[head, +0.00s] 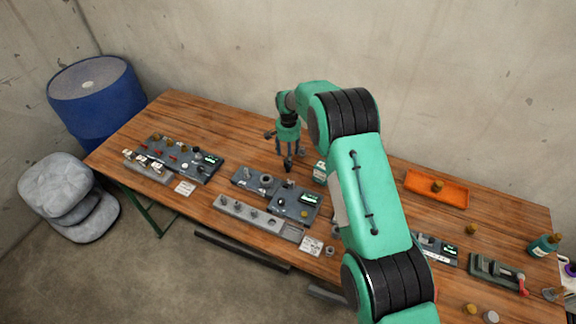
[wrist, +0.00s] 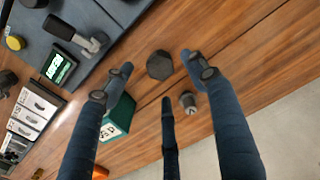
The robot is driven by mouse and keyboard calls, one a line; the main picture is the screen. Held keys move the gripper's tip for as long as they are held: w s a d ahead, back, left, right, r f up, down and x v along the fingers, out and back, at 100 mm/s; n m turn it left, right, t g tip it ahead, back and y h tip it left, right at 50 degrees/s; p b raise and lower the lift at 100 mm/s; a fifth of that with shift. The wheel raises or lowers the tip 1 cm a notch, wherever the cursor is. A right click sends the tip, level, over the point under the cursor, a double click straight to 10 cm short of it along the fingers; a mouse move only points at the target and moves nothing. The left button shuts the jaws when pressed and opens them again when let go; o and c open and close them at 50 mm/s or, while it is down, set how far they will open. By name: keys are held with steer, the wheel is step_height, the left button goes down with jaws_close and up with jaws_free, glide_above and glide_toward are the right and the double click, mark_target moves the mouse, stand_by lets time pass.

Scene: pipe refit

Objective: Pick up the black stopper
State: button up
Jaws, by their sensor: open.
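A black, many-sided stopper (wrist: 160,65) lies on the wooden table in the wrist view. My gripper (wrist: 160,78) is open above it, with three dark fingers spread and the stopper showing between the fingertips. I cannot tell whether any finger touches it. In the head view my gripper (head: 287,152) points down over the back middle of the table; I cannot make out the stopper there. A small dark grey knurled piece (wrist: 187,101) lies close by, between two fingers in the wrist view.
A green box with a white label (wrist: 118,116) stands right beside one finger; it also shows in the head view (head: 320,172). A grey panel with a display (head: 296,200) lies in front. An orange tray (head: 420,196) is to the right. Bare table lies left of the gripper.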

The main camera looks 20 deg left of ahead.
steer(key=shift+f, duration=0.15)
steer(key=shift+f, duration=2.45)
steer(key=c, duration=1.2)
